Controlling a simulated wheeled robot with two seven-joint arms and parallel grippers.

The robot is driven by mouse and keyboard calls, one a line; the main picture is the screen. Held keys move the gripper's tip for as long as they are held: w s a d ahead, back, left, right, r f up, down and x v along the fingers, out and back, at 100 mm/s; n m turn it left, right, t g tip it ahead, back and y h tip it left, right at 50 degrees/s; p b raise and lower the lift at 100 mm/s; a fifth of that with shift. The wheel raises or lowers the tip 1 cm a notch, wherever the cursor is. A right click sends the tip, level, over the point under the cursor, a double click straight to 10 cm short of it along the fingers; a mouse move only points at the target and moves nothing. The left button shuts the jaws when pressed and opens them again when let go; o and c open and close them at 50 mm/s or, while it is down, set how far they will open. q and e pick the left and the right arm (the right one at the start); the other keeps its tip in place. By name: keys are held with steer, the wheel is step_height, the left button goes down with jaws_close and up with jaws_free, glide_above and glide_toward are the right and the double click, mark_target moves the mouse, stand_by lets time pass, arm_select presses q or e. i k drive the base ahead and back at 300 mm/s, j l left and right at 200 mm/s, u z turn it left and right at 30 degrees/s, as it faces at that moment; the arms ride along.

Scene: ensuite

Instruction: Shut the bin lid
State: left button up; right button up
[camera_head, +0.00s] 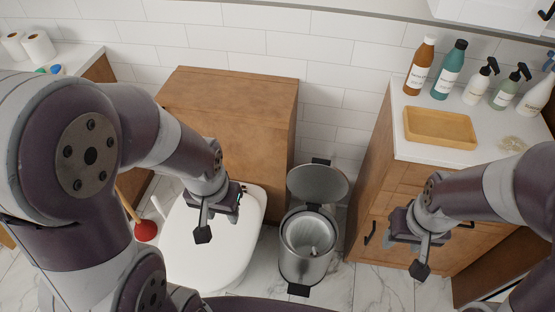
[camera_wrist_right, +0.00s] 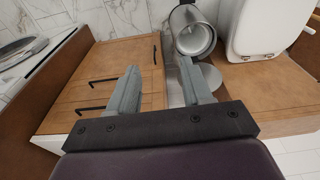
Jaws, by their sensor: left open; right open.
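The metal bin (camera_head: 307,246) stands on the floor between the toilet and the wooden cabinet. Its round lid (camera_head: 318,183) is tilted up and back, open, and the inside of the bin shows. A black pedal (camera_head: 298,290) is at its front. In the right wrist view the bin (camera_wrist_right: 193,32) is at the top, with part of the lid (camera_wrist_right: 211,76) behind the right finger. My left gripper (camera_head: 208,222) is open above the toilet, left of the bin. My right gripper (camera_head: 420,256) is open and empty in front of the cabinet, right of the bin.
The closed white toilet (camera_head: 205,250) is close on the bin's left. The wooden cabinet (camera_head: 375,200) is close on its right, with bottles (camera_head: 448,70) and a yellow tray (camera_head: 440,128) on top. A red plunger (camera_head: 146,231) stands left of the toilet.

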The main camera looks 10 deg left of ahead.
mark_target(317, 182)
steer(key=i+l+u, duration=0.1)
steer(key=u, duration=0.3)
steer(key=i+l+u, duration=0.1)
steer(key=l+u, duration=0.55)
steer(key=u, duration=0.15)
